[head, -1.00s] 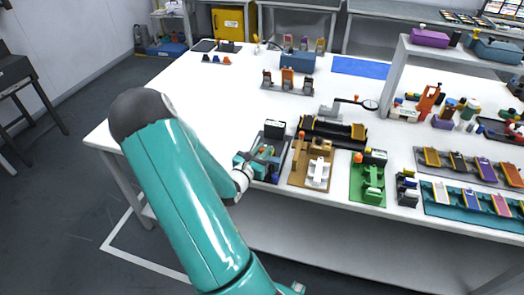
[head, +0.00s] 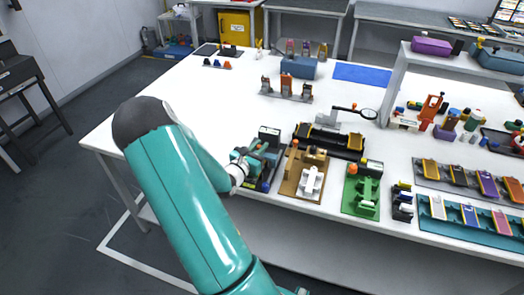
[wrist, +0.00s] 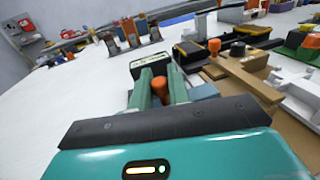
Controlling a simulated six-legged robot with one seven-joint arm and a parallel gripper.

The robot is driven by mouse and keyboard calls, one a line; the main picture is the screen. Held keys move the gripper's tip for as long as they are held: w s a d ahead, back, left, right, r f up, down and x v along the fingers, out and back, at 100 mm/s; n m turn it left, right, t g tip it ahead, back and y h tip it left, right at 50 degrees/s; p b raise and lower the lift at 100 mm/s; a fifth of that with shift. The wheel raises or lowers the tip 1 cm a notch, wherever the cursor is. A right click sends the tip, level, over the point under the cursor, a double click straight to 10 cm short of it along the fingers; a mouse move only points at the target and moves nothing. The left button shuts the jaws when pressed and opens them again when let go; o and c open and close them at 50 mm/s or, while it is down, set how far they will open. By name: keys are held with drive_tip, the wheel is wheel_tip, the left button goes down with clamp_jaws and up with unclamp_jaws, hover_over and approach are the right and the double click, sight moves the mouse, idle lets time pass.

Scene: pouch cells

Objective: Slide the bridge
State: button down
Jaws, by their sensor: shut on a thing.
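The test fixture (head: 264,187) stands at the near edge of the white table, with a black display box (head: 269,134) at its back. The display box also shows in the wrist view (wrist: 150,62). My gripper (head: 254,160) is low over this fixture. In the wrist view my gripper (wrist: 161,80) has its teal fingers closed around an orange-brown knob (wrist: 160,92). The knob appears to be the grip of the bridge; the bridge's body is mostly hidden behind my fingers and dark palm.
Just right is a brown board (head: 291,186) with a white part and an orange-topped post (wrist: 214,46). A black tray (head: 329,141) lies behind it and a green fixture (head: 361,196) further right. The table is clear at the left (head: 180,105).

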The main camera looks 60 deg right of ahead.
sight(267, 132)
drive_tip(key=d, duration=0.5)
drive_tip(key=w+d, duration=0.1)
drive_tip(key=d, duration=0.1)
drive_tip(key=shift+d, duration=0.25)
drive_tip(key=shift+w+d, duration=0.1)
drive_tip(key=shift+d, duration=0.3)
drive_tip(key=shift+r, duration=0.1)
drive_tip(key=c, duration=1.4)
unclamp_jaws()
drive_tip(key=shift+w+d, duration=0.1)
drive_tip(key=shift+d, duration=0.1)
drive_tip(key=shift+c, duration=0.2)
drive_tip(key=shift+o, duration=0.3)
drive_tip(key=a, duration=1.4)
drive_tip(key=shift+w, duration=0.4)
